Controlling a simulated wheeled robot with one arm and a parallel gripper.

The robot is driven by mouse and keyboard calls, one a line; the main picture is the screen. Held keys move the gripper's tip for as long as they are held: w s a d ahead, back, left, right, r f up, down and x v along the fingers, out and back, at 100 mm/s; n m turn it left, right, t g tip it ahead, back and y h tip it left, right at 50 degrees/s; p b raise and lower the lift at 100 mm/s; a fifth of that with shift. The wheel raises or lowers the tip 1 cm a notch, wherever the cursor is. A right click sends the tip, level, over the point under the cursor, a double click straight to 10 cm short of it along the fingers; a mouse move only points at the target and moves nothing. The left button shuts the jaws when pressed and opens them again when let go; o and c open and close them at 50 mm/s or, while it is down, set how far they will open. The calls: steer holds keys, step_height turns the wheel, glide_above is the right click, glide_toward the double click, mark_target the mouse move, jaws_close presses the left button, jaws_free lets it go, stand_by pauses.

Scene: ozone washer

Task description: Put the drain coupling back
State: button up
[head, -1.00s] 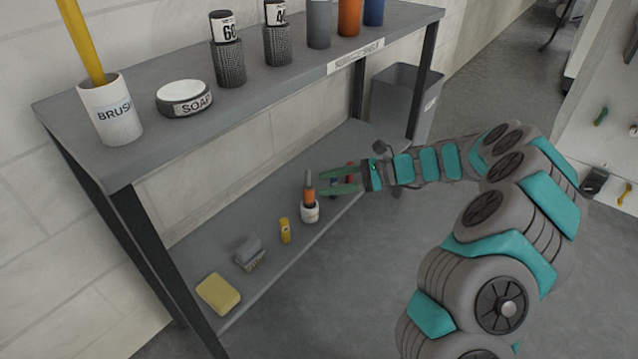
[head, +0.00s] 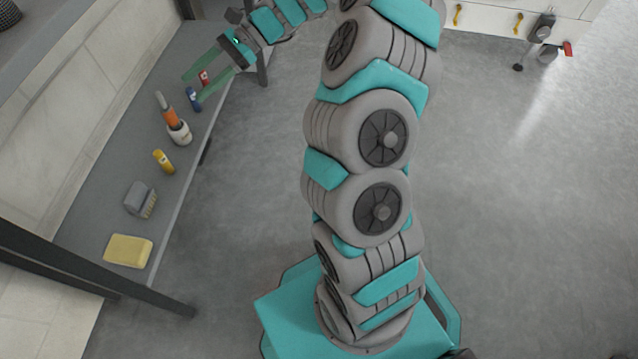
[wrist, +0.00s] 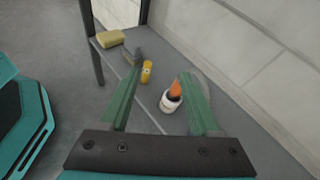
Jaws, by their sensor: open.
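My gripper (head: 190,91) is open and empty above the far part of the lower shelf; its green fingers also show in the wrist view (wrist: 160,73). An orange-and-grey piece (head: 170,117) stands tilted in a white cup (head: 181,136) on that shelf. In the wrist view, the orange piece (wrist: 176,88) and cup (wrist: 169,102) appear beside the right finger, beyond the fingertips. I cannot tell which thing is the drain coupling. A grey fitting with a red part (head: 546,46) is at the upper right of the head view.
The lower shelf (head: 112,205) also holds a yellow bottle (head: 163,161), a grey brush-like block (head: 140,199), a yellow sponge (head: 128,251) and small blue (head: 193,98) and red (head: 204,78) items. A dark shelf leg (head: 150,300) crosses the lower left. The floor (head: 500,200) at right is clear.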

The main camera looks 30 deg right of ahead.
steer(key=s+a+r+n+g+h, duration=0.1)
steer(key=s+n+h, duration=0.15)
steer(key=s, duration=0.35)
steer(key=s+a+r+n+g+h, duration=0.1)
steer(key=s+a+r+n+h, duration=0.15)
steer(key=s, duration=0.35)
steer(key=s+a+r+n+h, duration=0.1)
steer(key=s+n, duration=0.3)
steer(key=s, duration=0.2)
steer(key=s+d+f+n+h, duration=0.2)
steer(key=s+d, duration=0.4)
steer(key=s, duration=0.3)
steer(key=s+d+f+n+t+h, duration=0.1)
steer(key=s+d+f+n+h, duration=0.1)
steer(key=s+d+n+h, duration=0.2)
steer(key=s+d+h, duration=0.1)
steer(key=s+d, duration=0.2)
steer(key=s, duration=0.2)
steer(key=shift+s+h, duration=0.35)
steer(key=shift+h, duration=0.05)
steer(key=shift+d, duration=0.1)
